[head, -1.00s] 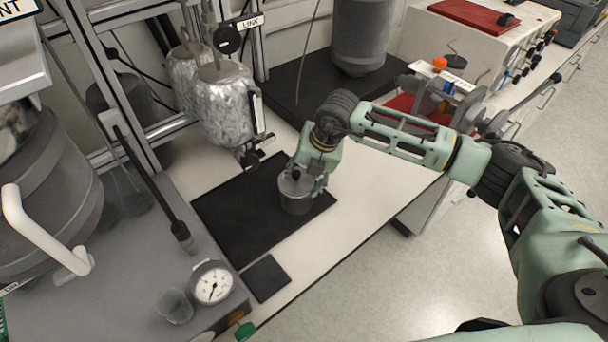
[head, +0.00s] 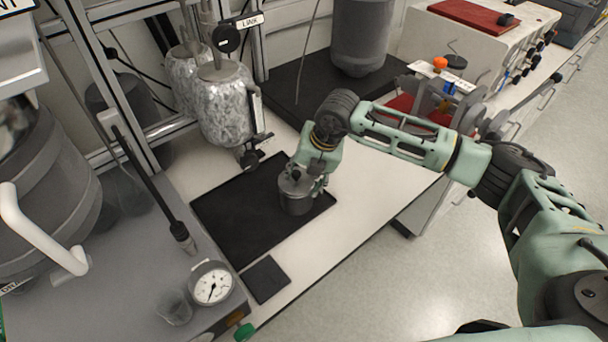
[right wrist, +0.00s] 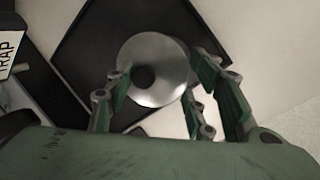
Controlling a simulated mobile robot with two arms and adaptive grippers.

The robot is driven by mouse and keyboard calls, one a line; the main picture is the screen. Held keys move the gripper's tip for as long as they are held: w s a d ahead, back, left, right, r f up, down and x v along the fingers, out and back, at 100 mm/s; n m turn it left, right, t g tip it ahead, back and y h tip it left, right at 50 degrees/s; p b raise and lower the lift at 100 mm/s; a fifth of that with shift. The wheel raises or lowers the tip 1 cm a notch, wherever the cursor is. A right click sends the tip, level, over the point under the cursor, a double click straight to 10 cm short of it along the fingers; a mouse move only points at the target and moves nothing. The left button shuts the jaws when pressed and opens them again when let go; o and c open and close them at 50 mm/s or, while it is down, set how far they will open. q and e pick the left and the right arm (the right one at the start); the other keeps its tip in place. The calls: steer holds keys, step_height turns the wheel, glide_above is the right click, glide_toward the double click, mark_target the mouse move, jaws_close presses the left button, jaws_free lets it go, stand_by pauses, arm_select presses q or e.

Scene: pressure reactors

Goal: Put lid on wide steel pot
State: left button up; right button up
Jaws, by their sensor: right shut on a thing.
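The wide steel pot (head: 297,206) stands upright on the black mat (head: 240,221), near its right end. The lid (right wrist: 161,60) is a shiny round disc with a black knob (right wrist: 143,77), and in the head view (head: 293,184) it is at the top of the pot. I cannot tell whether it is fully seated. Most of the pot is hidden under the lid there. My left gripper is not in view.
Foil-wrapped vessels (head: 226,105) hang on the frame just behind the mat. A pressure gauge (head: 212,284) and a glass beaker (head: 174,306) stand on the grey bench at front left. A small dark pad (head: 265,279) lies before the mat. The white bench right of the pot is clear.

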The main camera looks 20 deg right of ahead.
steer(key=shift+f+b, duration=0.15)
steer(key=shift+b, duration=0.4)
stand_by(0.9)
steer(key=o, duration=1.2)
steer(key=shift+o, duration=0.8)
steer(key=o, duration=0.4)
steer(key=shift+c, duration=0.2)
steer(key=shift+r+p, duration=1.9)
steer(key=shift+r, duration=1.65)
